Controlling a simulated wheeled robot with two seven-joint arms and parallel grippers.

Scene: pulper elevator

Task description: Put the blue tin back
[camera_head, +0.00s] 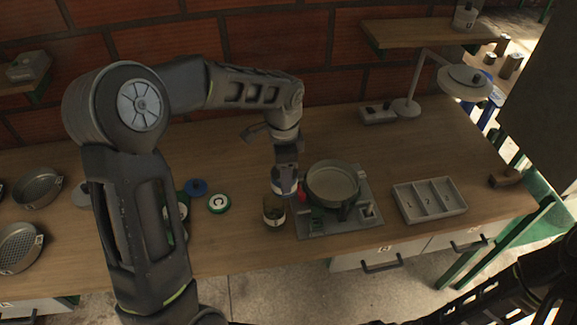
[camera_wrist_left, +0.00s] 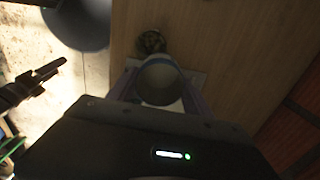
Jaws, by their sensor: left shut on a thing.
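My left gripper (camera_head: 285,181) is shut on a round, pale tin with a blue rim (camera_wrist_left: 161,78). In the left wrist view the tin sits between the two fingers. In the head view the fingers largely cover it, so its side is hard to see. It is just above and behind a glass jar with dark contents (camera_head: 274,211), left of the pan. I cannot tell whether it touches anything below. A separate item with a blue lid (camera_head: 196,187) stands on the bench further left. My right gripper is not clearly in view; only dark right arm parts show at lower right.
A grey pan (camera_head: 333,184) sits on a grey plate (camera_head: 368,222) right of the gripper. A three-compartment tray (camera_head: 429,200), a lamp (camera_head: 406,107) and a green-rimmed white round item (camera_head: 219,204) are on the wooden bench. Sieves (camera_head: 20,247) stand at the left. Bench behind the pan is clear.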

